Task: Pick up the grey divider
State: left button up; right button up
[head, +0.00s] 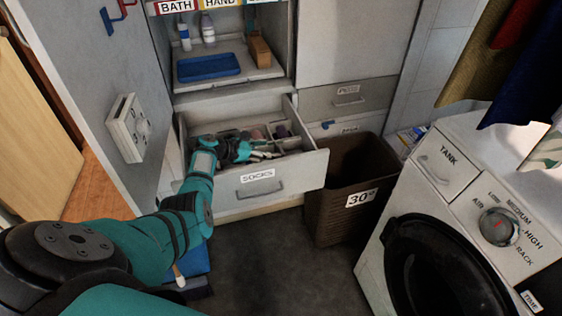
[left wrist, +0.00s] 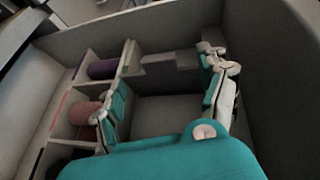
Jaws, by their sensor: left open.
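The grey divider (left wrist: 172,64) appears to be the notched grey strip crossing the open drawer (left wrist: 270,70); grey drawer parts look alike, so I cannot be sure. In the left wrist view it lies beyond and partly between the fingers of my left gripper (left wrist: 165,85). The gripper is open, with nothing visibly held between its fingers. In the head view my left gripper (head: 264,152) reaches down into the drawer labelled SOCKS (head: 298,165), and the divider there is too small and covered to make out. My right gripper is in neither view.
Small compartments (left wrist: 85,108) along the drawer's left side in the wrist view hold a purple roll (left wrist: 103,68) and a pink roll (left wrist: 86,112). A brown basket (head: 340,215) stands right of the drawer, beside the washing machine (head: 450,230). A blue tray (head: 208,67) sits above.

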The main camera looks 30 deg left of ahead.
aim_at(280, 149)
pick_arm(q)
jog(key=b+x, duration=0.2)
jog(key=x, duration=0.3)
jog(key=shift+w+a+r+b, duration=0.1)
jog(key=shift+w+b, duration=0.05)
jog(key=shift+b, duration=0.25)
jog(key=shift+r, duration=0.1)
jog(key=shift+c, duration=0.3)
jog(key=c, duration=1.4)
jog(key=shift+r, duration=0.1)
